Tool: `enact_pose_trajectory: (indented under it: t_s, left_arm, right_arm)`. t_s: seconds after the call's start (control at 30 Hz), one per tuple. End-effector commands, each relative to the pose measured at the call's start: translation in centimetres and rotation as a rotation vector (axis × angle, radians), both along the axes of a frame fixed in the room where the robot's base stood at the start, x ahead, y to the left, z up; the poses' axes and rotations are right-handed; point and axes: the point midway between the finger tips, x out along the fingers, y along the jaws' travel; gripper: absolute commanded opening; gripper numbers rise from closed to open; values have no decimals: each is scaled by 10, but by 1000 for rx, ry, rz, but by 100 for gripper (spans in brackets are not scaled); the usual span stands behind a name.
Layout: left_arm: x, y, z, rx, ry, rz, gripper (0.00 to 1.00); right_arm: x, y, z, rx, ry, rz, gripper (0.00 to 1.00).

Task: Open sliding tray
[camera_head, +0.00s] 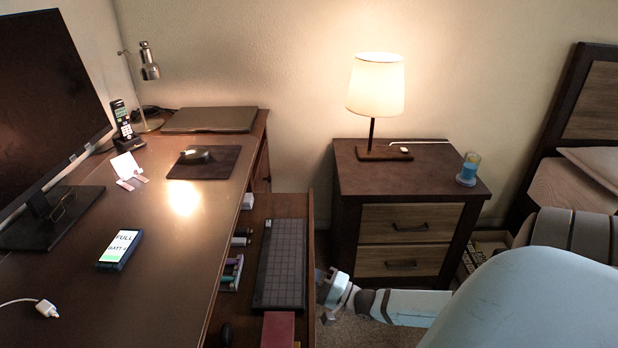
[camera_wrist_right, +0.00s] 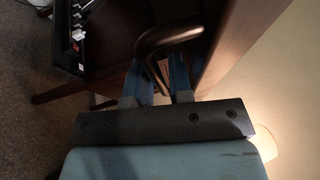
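The sliding tray (camera_head: 311,225) is a brown wooden drawer under the desk top. It stands pulled out to the right, with its inside showing in the head view. In it lie a dark keyboard (camera_head: 280,265), a red box or book (camera_head: 278,330) and several small items. My right gripper (camera_head: 328,285) is at the outer side of the tray's front board. In the right wrist view its blue fingers (camera_wrist_right: 160,82) are closed around a dark curved handle (camera_wrist_right: 165,36), which passes between them beside the brown board (camera_wrist_right: 235,40). My left gripper is not in view.
The desk (camera_head: 165,240) carries a monitor (camera_head: 45,100), a phone (camera_head: 120,250), a mouse pad (camera_head: 205,164) and a closed laptop (camera_head: 210,119). A nightstand (camera_head: 410,195) with a lit lamp (camera_head: 376,85) stands beyond my right gripper. Carpet shows between tray and nightstand.

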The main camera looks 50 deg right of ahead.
Motion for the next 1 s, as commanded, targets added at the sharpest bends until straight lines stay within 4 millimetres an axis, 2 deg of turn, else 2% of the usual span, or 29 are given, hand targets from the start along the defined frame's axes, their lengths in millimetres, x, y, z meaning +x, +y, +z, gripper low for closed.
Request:
enact_pose_trajectory:
  t_s: [0.2, 0.33, 0.47, 0.63, 0.8, 1.0]
  left_arm:
    - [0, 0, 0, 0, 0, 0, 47]
    - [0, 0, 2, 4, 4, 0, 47]
    - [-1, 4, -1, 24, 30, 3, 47]
    - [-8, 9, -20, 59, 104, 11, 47]
    - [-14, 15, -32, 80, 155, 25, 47]
    - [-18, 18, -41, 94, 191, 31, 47]
  right_arm:
    - [-1, 0, 0, 0, 0, 0, 20]
    - [-10, -4, -2, -1, 2, 0, 20]
    - [-33, -11, -6, -2, 5, 0, 20]
    - [-71, -24, -13, -2, 5, -1, 20]
    - [-103, -35, -20, -1, 4, -1, 20]
    - [-124, -43, -24, 0, 1, 0, 20]
